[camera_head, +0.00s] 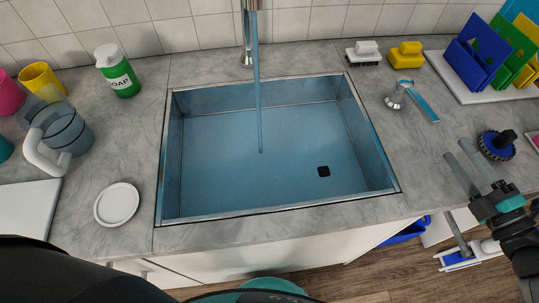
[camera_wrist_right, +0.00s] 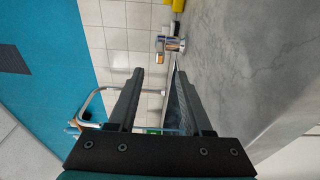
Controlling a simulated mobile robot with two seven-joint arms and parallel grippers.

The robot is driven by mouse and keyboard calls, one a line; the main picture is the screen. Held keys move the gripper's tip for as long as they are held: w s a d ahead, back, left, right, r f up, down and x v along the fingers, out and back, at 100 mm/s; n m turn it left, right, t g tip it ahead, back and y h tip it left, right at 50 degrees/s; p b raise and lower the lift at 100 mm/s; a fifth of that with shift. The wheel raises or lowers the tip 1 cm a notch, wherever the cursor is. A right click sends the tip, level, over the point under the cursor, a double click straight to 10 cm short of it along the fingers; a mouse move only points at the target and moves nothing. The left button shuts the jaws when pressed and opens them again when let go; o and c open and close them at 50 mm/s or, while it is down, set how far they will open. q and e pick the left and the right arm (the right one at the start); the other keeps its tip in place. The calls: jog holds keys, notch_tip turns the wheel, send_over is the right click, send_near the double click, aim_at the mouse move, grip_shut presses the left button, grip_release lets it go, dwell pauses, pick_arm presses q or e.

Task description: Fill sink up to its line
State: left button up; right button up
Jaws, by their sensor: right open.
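The sink (camera_head: 385,188) is a rectangular metal basin set in the grey counter. A blue stream of water (camera_head: 258,110) runs from the faucet (camera_head: 248,35) into it, and its inside looks blue. I cannot make out a fill line or the exact water level. The tap handle (camera_head: 424,105), with a blue lever, stands on the counter right of the sink; it also shows in the right wrist view (camera_wrist_right: 170,44). My right gripper (camera_head: 457,148) is open and empty, right of the sink and nearer me than the handle. My left gripper is not in view.
A soap bottle (camera_head: 118,72), yellow cup (camera_head: 42,80), clear blue pitcher (camera_head: 62,128) and white dish (camera_head: 117,204) stand left. A plate rack (camera_head: 478,52) and round blue brush (camera_head: 497,145) stand right.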

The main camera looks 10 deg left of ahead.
aim_at(428, 110)
jog(key=shift+o, duration=0.6)
jog(key=n, duration=0.3)
jog(key=shift+s+d+n, duration=0.15)
jog(key=shift+s+n, duration=0.15)
jog(key=shift+n, duration=0.1)
jog(key=n, duration=0.4)
jog(key=shift+s+d+n, duration=0.15)
jog(key=shift+s+n, duration=0.15)
jog(key=shift+s, duration=0.05)
jog(key=n, duration=0.4)
jog(key=shift+s+d, duration=0.2)
jog(key=shift+s, duration=0.15)
jog(key=n, duration=0.5)
jog(key=shift+s+d+r+p, duration=0.1)
jog(key=shift+s+d+p, duration=0.1)
jog(key=shift+s+p, duration=0.15)
jog(key=shift+n, duration=0.3)
jog(key=x, duration=1.5)
jog(key=shift+w+a, duration=0.1)
jog(key=shift+w, duration=0.05)
